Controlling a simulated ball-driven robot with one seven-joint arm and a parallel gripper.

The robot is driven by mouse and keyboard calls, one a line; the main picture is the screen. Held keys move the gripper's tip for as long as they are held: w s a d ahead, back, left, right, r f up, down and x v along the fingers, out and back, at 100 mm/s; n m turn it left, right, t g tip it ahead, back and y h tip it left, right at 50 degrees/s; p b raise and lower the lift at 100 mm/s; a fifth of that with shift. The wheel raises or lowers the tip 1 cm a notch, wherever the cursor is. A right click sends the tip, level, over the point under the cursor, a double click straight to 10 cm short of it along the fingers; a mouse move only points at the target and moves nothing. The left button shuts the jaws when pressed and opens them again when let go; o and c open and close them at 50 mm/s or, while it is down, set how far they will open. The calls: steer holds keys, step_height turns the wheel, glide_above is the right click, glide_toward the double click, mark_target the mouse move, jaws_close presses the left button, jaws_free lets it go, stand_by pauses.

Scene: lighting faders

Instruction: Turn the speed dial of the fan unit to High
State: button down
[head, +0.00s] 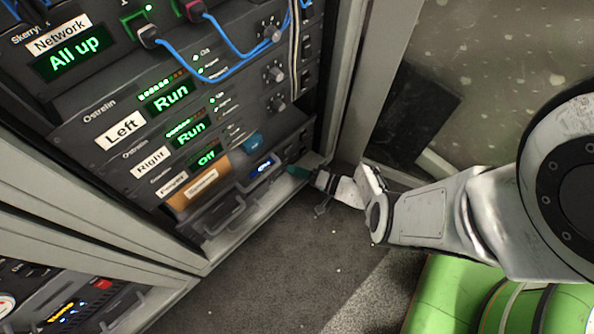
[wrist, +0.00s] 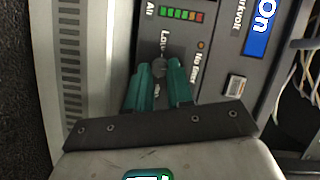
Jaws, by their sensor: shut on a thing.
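The fan unit (head: 236,205) is the lowest dark panel in the rack in the head view, with a small blue display. In the wrist view its dark front (wrist: 215,50) fills the middle, with a blue display reading "On". The speed dial (wrist: 160,66) is a small grey knob, partly hidden between my fingertips. The word "Low" is printed just above it; no "High" marking is legible, and I cannot make out a pointer. My gripper (wrist: 160,72) has teal fingers shut on the dial. In the head view my gripper (head: 296,172) reaches the unit's right end.
On the panel are a level bar (wrist: 181,14), an amber lamp marked "No filter" (wrist: 200,45) and a pale rocker switch (wrist: 235,85). Cables hang at right in the wrist view. Other rack units (head: 165,95) sit above.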

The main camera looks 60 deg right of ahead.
steer(key=c, duration=1)
jaws_free()
steer(key=s+d, duration=0.1)
steer(key=s, duration=0.9)
steer(key=shift+s+r+p, duration=0.35)
